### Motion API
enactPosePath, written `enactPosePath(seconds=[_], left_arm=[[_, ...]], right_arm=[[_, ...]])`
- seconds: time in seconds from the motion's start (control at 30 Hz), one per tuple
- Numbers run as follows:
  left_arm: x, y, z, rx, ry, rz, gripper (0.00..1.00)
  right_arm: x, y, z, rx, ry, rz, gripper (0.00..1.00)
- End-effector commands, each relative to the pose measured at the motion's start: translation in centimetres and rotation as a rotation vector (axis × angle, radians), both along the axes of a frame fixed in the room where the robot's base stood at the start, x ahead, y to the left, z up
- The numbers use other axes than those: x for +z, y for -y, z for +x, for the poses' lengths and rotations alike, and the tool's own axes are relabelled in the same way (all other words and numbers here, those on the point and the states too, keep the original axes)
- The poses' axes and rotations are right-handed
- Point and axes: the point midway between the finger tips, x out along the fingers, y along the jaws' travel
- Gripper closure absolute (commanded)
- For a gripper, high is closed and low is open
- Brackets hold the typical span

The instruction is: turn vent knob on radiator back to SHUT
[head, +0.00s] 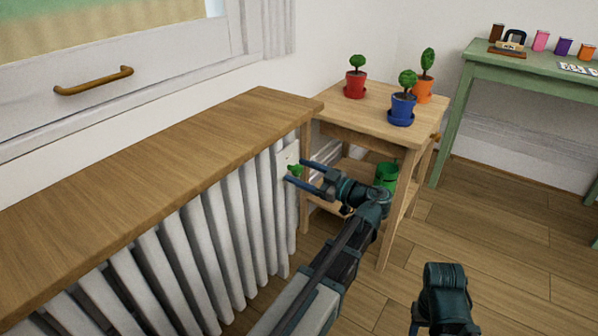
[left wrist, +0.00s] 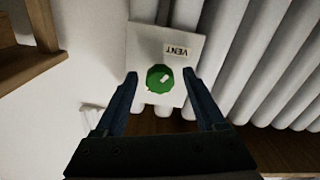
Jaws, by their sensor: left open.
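The green vent knob (left wrist: 159,79) sits on a white plate (left wrist: 180,64) labelled VENT, fixed to the white radiator (head: 213,245). It has a pale pointer mark. No SHUT marking is readable. In the head view the knob (head: 296,170) shows small at the radiator's right end. My left gripper (head: 293,173) is open in front of the knob. In the left wrist view its fingers (left wrist: 160,78) stand on either side of the knob with gaps. Whether the tips reach knob depth is unclear. My right gripper (head: 446,300) is partly in view at the lower right.
A wooden shelf (head: 150,165) covers the radiator top. A wooden side table (head: 345,112) with red, blue and orange potted plants stands just beyond my left gripper; a green watering can (head: 386,175) is on its lower shelf. A green table (head: 520,72) stands at right.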

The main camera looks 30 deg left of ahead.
Motion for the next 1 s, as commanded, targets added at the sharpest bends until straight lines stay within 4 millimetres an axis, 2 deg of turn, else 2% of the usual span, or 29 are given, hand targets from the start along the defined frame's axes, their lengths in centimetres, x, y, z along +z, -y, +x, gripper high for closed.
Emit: enactPosePath(seconds=[0.13,0.43,0.83,1.0], left_arm=[[0.00,-0.73,0.06,0.000,0.000,0.000,0.28],[-0.01,-0.85,0.08,-0.001,0.000,0.000,0.28],[0.00,-0.83,0.06,0.000,0.000,0.000,1.00],[-0.01,-0.82,0.07,0.000,-0.002,0.000,1.00]], right_arm=[[0.00,0.00,0.00,0.000,0.000,0.000,0.50],[0.00,0.00,0.00,0.000,0.000,0.000,0.50],[0.00,0.00,0.00,0.000,0.000,0.000,0.50],[0.00,0.00,0.00,0.000,0.000,0.000,0.50]])
